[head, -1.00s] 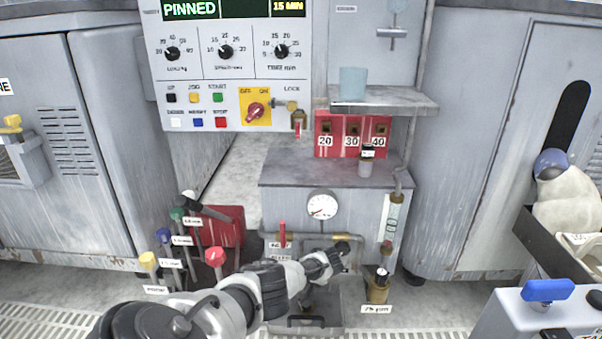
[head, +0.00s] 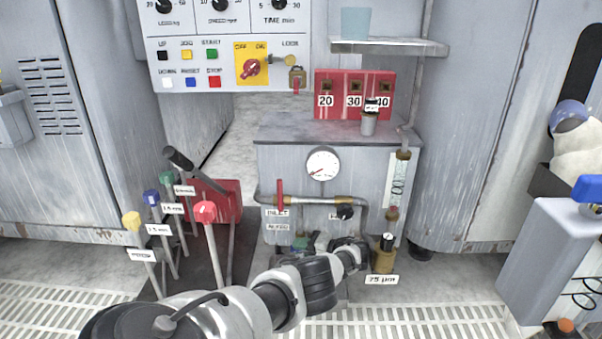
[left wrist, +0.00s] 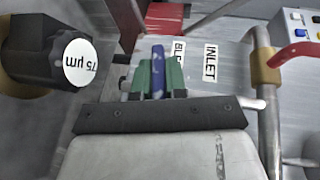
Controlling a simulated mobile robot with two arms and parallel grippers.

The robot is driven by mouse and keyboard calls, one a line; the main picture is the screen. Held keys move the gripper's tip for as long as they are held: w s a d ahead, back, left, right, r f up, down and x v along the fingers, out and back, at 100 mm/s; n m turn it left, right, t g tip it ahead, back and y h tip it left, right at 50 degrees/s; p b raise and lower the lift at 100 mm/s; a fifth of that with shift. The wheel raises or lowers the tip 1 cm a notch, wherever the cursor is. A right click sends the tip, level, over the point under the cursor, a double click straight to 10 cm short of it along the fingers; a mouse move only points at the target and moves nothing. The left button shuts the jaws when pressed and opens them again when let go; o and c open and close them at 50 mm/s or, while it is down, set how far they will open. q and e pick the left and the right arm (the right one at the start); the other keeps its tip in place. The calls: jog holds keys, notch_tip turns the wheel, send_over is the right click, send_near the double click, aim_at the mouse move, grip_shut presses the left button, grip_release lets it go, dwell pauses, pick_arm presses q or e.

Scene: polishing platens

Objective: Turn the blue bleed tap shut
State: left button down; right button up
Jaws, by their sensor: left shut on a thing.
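My left arm reaches in low at the front of the grey cabinet (head: 280,165). My left gripper (left wrist: 157,75) has green fingers, closed on a narrow blue handle (left wrist: 157,55), the blue bleed tap, standing between them. A partly covered label beginning "BL" (left wrist: 178,52) is just beyond the fingers, beside the INLET label (left wrist: 210,62). In the head view the left gripper (head: 303,243) is small and partly hidden behind my arm, and I cannot make out the blue tap there. My right gripper is not in view.
A red inlet lever (head: 280,195) stands on the pipe above the left gripper, below a gauge (head: 323,165). A brass-bodied 75 µm filter (head: 384,257) is close on the right. Colored levers, including a red-knobbed one (head: 206,212), stand at left.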

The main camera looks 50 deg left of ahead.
pick_arm(q)
jog(key=shift+w+y+b, duration=0.1)
jog(key=shift+y+b, duration=0.3)
jog(key=shift+b, duration=0.1)
jog(key=c, duration=1.2)
grip_release()
jog(key=shift+o, duration=0.2)
